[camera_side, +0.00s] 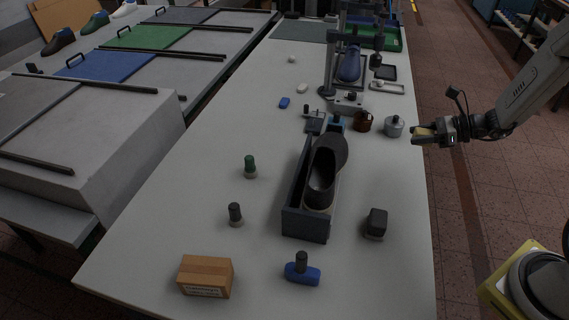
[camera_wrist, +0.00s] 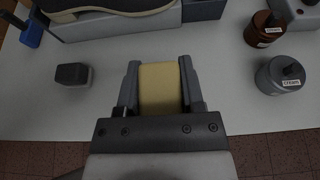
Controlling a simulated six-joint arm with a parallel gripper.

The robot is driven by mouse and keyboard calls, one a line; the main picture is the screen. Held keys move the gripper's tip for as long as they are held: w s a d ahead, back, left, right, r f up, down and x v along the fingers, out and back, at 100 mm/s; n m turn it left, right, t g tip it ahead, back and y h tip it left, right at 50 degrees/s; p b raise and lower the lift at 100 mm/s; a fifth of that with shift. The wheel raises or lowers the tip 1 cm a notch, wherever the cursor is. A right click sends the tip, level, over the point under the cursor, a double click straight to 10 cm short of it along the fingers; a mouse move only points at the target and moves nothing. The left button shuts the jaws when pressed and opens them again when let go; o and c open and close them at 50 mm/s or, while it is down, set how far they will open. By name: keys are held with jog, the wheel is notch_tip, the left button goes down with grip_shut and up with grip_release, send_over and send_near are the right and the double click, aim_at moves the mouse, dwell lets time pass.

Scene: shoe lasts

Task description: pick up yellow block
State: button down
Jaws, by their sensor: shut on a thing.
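The yellow block (camera_wrist: 160,88) is between the two fingers of my gripper (camera_wrist: 160,90) in the wrist view, with a finger against each side. In the side view the block (camera_side: 424,133) sticks out at the tip of my gripper (camera_side: 428,134), at the right edge of the table. My gripper is shut on it. The block appears raised above the table level, near the grey cream jar. Part of the block is hidden by the fingers.
A grey cream jar (camera_side: 394,127) and a brown jar (camera_side: 362,122) stand near my gripper. A dark tray (camera_side: 306,222) holds a black shoe (camera_side: 325,170). A black block (camera_side: 376,223) stands near the right edge. The table's left middle (camera_side: 215,150) is mostly clear.

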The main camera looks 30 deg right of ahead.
jog(key=shift+s+a+r, duration=0.2)
jog(key=shift+s+r, duration=0.1)
jog(key=shift+s, duration=0.35)
